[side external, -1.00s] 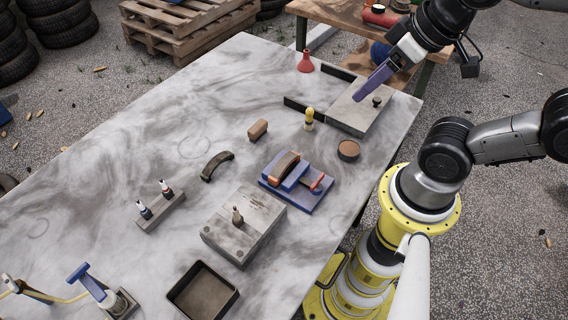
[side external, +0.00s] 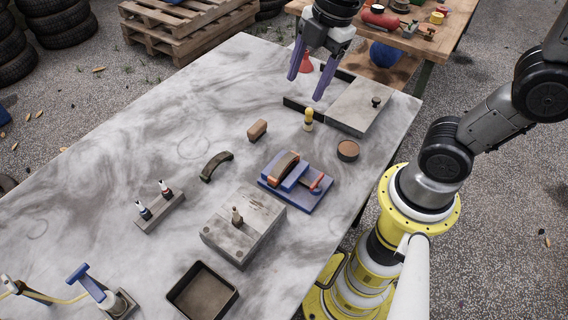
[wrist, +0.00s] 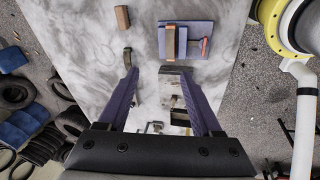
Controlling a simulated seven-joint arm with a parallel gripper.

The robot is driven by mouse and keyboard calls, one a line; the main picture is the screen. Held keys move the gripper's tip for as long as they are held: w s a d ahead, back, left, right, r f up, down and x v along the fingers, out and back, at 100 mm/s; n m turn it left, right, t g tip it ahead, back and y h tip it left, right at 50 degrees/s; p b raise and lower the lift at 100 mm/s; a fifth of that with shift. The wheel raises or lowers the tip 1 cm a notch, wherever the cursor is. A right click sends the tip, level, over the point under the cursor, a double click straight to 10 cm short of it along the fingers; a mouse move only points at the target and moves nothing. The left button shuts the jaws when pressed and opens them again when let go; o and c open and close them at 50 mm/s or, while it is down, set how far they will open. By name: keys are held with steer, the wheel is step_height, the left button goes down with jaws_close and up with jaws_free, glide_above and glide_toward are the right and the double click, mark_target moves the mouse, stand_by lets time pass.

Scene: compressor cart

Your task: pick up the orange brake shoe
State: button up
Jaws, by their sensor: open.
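The orange brake shoe (side external: 284,165), a curved piece with a brown lining and orange edges, sits in a blue fixture (side external: 305,201) right of the table's middle. It also shows in the wrist view (wrist: 170,41), upper middle. My gripper (side external: 306,88), with two purple fingers, is open and empty above the far part of the table, well apart from the shoe. Its fingers also show in the wrist view (wrist: 160,74). A dark olive curved shoe (side external: 215,166) lies on the table left of the fixture.
Near the fixture are a grey block with a knob (side external: 243,225), a brown block (side external: 257,130), a yellow-topped brush (side external: 309,118) and a round brown tin (side external: 348,150). A lidded box (side external: 361,106) stands at the back right. A black tray (side external: 203,291) is at the front. The table's left part is mostly clear.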

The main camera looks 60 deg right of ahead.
mark_target(284, 161)
steer(key=a+f, duration=0.1)
steer(key=f, duration=0.5)
steer(key=w+a+f+n+g, duration=0.1)
steer(key=f, duration=0.6)
steer(key=w+a+f+g, duration=0.1)
steer(key=f, duration=0.6)
steer(key=shift+w+a+f+n, duration=0.1)
steer(key=shift+w+a+n, duration=0.1)
steer(key=shift+a+n, duration=0.15)
jaws_close()
